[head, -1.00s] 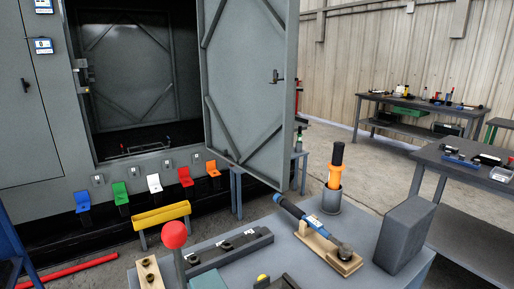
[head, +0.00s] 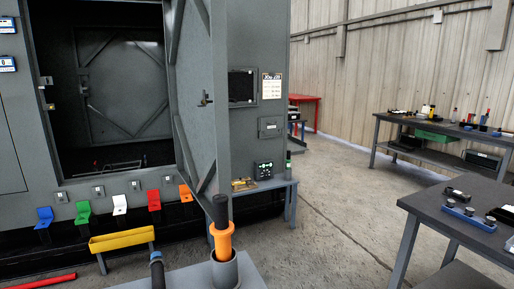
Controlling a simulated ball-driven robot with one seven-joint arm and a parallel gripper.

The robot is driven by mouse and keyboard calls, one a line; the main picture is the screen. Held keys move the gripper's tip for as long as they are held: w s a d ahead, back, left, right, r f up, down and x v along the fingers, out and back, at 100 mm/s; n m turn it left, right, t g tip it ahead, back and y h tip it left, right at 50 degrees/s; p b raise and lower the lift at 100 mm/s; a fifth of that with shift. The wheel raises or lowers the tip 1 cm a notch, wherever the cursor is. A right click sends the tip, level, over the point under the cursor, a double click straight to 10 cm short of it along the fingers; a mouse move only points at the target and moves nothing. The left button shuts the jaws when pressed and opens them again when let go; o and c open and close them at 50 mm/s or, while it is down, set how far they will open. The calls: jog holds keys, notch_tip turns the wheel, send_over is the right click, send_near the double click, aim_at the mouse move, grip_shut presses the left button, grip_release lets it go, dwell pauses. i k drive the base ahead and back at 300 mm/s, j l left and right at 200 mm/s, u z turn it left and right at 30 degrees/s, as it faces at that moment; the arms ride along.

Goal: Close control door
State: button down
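A large grey door (head: 199,110) with diagonal braces on its inner face stands open on the grey enclosure (head: 28,120). It juts out toward me at the right side of the dark opening (head: 118,28), and I see it at a steep angle. A small dark handle (head: 206,98) shows near its free edge. The inside of the enclosure is visible through the opening, with a braced panel (head: 122,95) at the back. My gripper is not in view, and nothing visible touches the door.
A bench (head: 186,279) in front holds an orange tool (head: 221,240) in a grey cup (head: 225,272), below the door. Coloured brackets and a yellow trough (head: 122,239) line the enclosure's front. Workbenches (head: 480,200) stand at right. Floor between is free.

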aim_at(195, 31)
jog(key=i+l, duration=0.15)
jog(key=l, duration=0.2)
jog(key=i+l, duration=0.1)
jog(key=l, duration=0.25)
jog(key=i+l, duration=0.15)
jog(key=l, duration=0.2)
jog(key=i+l, duration=0.15)
jog(key=l, duration=0.25)
jog(key=i+l, duration=0.2)
jog(key=i, duration=0.2)
jog(key=i+l+u, duration=0.1)
jog(key=i, duration=0.3)
jog(key=l, duration=0.1)
